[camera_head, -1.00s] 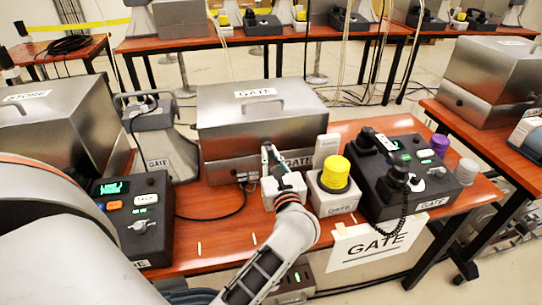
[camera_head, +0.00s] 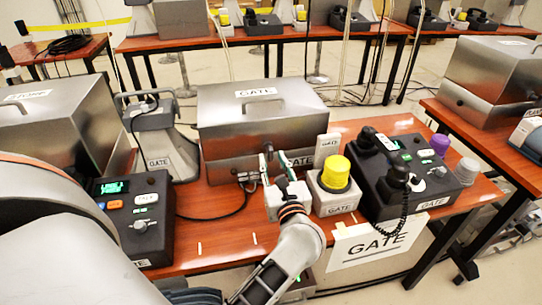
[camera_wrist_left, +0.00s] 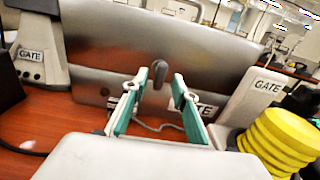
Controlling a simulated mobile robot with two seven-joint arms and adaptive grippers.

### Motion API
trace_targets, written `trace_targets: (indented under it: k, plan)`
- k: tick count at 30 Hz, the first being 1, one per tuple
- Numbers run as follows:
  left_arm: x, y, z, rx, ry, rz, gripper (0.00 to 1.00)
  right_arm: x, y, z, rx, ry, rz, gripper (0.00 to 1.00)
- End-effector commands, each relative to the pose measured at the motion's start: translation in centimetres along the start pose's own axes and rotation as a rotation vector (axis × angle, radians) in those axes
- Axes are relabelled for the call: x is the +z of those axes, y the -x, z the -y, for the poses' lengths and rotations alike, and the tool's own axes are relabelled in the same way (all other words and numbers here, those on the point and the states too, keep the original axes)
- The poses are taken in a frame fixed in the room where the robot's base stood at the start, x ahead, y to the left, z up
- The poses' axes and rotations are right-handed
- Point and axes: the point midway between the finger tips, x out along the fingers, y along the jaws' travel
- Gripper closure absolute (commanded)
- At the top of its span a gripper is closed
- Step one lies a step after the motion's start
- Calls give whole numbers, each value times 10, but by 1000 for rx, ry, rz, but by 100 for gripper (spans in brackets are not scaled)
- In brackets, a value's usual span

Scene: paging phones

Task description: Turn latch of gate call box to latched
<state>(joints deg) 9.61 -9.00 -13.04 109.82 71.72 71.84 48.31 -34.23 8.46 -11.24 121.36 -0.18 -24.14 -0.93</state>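The gate call box (camera_head: 262,113) is a metal box with a GATE label and a lid handle, standing on the wooden table. Its latch (camera_wrist_left: 158,75) is a small dark grey lever on the front, roughly upright in the left wrist view. My left gripper (camera_head: 273,160) is in front of the box. In the left wrist view its two green-padded fingers (camera_wrist_left: 161,84) are apart, with the latch showing between their tips; I cannot tell whether they touch it. My right gripper is not in view.
A yellow beacon (camera_head: 335,172) on a white base stands close right of my left gripper. Beyond it is a black phone console (camera_head: 407,187) with a coiled cord. A dark intercom unit (camera_head: 137,217) sits at left. A cable lies on the table between.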

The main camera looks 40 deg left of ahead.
Motion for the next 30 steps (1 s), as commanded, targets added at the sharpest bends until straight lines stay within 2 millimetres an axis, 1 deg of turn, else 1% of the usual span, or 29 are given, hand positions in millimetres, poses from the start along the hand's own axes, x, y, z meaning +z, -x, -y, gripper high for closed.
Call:
trace_targets:
  k: [1, 3, 6, 9, 13, 30]
  plan:
    - [-1, 10, 0, -2, 1, -4, 72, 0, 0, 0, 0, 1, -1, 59]
    - [-1, 20, 0, 0, 2, -4, 72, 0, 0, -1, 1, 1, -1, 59]
    - [-1, 33, 0, -1, 1, -3, 72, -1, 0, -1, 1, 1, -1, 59]
    - [0, 40, 0, 0, 1, -1, 72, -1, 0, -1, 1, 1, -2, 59]
    - [0, 44, 0, 0, 2, -1, 72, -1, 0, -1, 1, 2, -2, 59]
    - [0, 44, 0, 0, 1, 0, 72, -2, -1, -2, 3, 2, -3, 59]
